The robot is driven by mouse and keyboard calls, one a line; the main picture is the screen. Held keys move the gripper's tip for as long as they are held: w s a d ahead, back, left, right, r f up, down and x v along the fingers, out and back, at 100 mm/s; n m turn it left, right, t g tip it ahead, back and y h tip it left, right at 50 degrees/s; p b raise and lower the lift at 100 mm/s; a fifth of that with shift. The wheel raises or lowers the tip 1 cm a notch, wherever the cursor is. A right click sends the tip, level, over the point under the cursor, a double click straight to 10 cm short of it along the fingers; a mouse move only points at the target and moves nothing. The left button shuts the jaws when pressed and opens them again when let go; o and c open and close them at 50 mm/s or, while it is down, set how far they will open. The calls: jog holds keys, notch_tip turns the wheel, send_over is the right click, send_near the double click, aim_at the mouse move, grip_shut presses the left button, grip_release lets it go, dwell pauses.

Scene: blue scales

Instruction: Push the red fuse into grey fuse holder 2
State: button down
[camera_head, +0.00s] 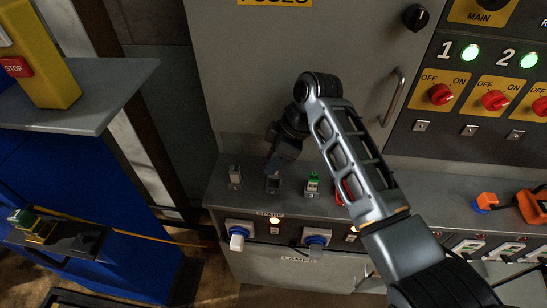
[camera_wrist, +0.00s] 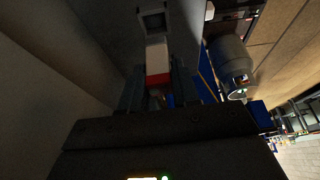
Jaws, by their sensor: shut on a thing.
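My gripper (camera_head: 275,164) points down over the shelf, just above a grey square holder (camera_head: 273,185) with a dark opening. In the wrist view my gripper (camera_wrist: 157,88) is shut on the red fuse (camera_wrist: 158,79), which has a red band and a pale end. The pale end points toward the holder's square opening (camera_wrist: 153,21) and looks short of it; the exact gap is hard to judge. In the head view the fuse is hidden by the gripper or too dark to see. No number is readable on the holder.
Another grey holder (camera_head: 235,176) stands to the left. A holder with a green fuse (camera_head: 313,182) stands to the right. A red part (camera_head: 342,192) shows partly behind my arm. The grey cabinet door (camera_head: 250,70) rises behind. An orange tool (camera_head: 534,204) lies far right.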

jog(key=shift+f+b, duration=1.55)
jog(key=shift+f, duration=0.65)
jog(key=shift+r+p, duration=0.1)
jog(key=shift+p, duration=0.35)
jog(key=shift+f+b, duration=0.4)
jog(key=shift+f, duration=0.25)
dwell(0.6)
jog(key=c, duration=0.8)
grip_release()
jog(key=shift+o, duration=0.2)
jog(key=shift+d+r, duration=0.1)
jog(key=v, duration=0.7)
jog(key=shift+r+b, duration=0.25)
jog(key=shift+b, duration=0.05)
